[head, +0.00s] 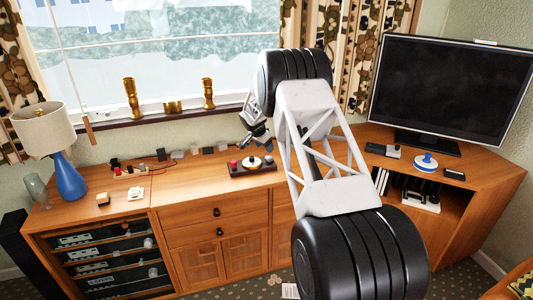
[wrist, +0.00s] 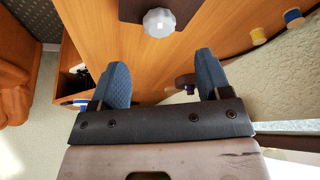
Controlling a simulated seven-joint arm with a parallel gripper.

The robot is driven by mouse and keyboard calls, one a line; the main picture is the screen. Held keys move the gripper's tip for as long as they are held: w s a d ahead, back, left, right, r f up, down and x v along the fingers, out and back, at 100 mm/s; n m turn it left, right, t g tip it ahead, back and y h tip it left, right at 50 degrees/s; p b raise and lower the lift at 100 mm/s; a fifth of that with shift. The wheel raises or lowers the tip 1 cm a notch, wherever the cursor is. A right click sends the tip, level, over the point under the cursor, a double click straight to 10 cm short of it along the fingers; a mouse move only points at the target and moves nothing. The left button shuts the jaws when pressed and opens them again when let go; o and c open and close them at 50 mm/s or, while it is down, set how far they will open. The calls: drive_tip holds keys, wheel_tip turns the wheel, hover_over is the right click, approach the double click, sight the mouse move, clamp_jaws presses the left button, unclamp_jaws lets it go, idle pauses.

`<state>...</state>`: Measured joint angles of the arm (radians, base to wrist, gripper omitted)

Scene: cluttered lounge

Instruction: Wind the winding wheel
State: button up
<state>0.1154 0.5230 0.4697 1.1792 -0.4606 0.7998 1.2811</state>
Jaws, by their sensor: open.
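A dark box (head: 252,170) on the cabinet top carries a red knob (head: 233,163), a pale yellow disc (head: 254,161) with a dark centre, and a white knob at its right end. The white faceted knob (wrist: 159,22) on the dark plate also shows in the wrist view. A blue-and-white round wheel-like thing (head: 426,163) lies by the television. I cannot tell for certain which of these is the winding wheel. My gripper (head: 257,138) is open and empty, above the cabinet near the box. In the wrist view its fingertips (wrist: 163,60) are apart, with the white knob beyond them.
A lamp (head: 68,177) stands at the left, a television (head: 450,95) at the right. Several small items line the cabinet's back edge. Brass vases (head: 132,98) stand on the windowsill. Spools (wrist: 258,37) show near the wall. Bare wood (head: 185,185) lies left of the box.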

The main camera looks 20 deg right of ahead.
sight(269, 157)
drive_tip(key=n, duration=0.4)
drive_tip(key=d+n, duration=0.1)
drive_tip(key=shift+w+d+r+n+g+y, duration=0.1)
drive_tip(key=shift+w+n+g+y, duration=0.2)
drive_tip(key=shift+n+y, duration=0.1)
drive_tip(key=n, duration=0.3)
drive_tip(key=n+y, duration=0.1)
drive_tip(key=n, duration=0.1)
drive_tip(key=shift+w+d+r+g, duration=0.1)
drive_tip(key=shift+w+d+g, duration=0.05)
drive_tip(key=shift+d+g, duration=0.2)
drive_tip(key=n, duration=0.4)
drive_tip(key=n+y, duration=0.1)
drive_tip(key=n, duration=0.1)
drive_tip(key=shift+w+d, duration=0.1)
drive_tip(key=shift+d, duration=0.25)
drive_tip(key=n, duration=0.4)
drive_tip(key=n+y, duration=0.1)
drive_tip(key=shift+w+d+n+g, duration=0.1)
drive_tip(key=shift+d+n+g, duration=0.15)
drive_tip(key=shift+n+g, duration=0.15)
drive_tip(key=shift+f, duration=3.85)
